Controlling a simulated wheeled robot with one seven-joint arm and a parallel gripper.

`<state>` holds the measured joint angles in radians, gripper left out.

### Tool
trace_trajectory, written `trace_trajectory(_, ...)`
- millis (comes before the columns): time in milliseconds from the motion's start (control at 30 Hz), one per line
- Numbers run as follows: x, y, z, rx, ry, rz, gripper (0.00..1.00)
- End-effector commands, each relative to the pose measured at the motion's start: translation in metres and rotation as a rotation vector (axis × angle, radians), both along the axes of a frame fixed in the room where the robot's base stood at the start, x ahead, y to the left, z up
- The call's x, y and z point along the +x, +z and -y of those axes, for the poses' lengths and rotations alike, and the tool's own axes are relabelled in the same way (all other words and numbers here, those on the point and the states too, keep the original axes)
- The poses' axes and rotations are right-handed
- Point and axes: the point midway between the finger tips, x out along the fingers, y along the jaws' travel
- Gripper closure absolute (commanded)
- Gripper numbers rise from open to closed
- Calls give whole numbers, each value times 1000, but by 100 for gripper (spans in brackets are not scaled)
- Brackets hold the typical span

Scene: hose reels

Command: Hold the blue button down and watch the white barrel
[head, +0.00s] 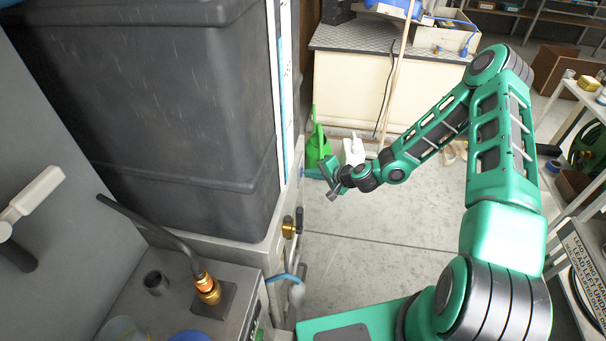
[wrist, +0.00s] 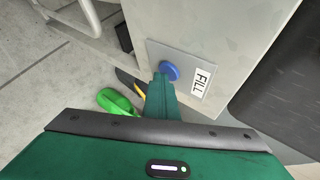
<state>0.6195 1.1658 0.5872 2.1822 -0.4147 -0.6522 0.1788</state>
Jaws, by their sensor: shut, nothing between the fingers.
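The blue button (wrist: 169,71) sits on a grey plate with a "FILL" label (wrist: 202,82), on the pale panel in the wrist view. In the head view it shows as a small blue spot (head: 302,172) on the edge of the pale cabinet. My gripper (wrist: 160,80) is shut and empty. Its green fingertips overlap the button's lower left edge in the wrist view, and in the head view my gripper (head: 311,173) is right beside the button. Whether it touches or presses the button I cannot tell. I cannot make out a white barrel for certain.
A large dark tank (head: 170,100) stands on the left. A copper-fitted spout (head: 208,288) and a brass valve (head: 289,226) are near it. A green watering can (head: 317,145) and a white jug (head: 354,149) stand beyond my gripper. Shelving lines the right. The middle floor is clear.

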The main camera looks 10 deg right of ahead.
Motion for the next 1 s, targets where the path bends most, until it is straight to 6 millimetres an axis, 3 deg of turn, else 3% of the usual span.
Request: trace_trajectory(1000, -7, 0, 18, 0, 0, 0, 100)
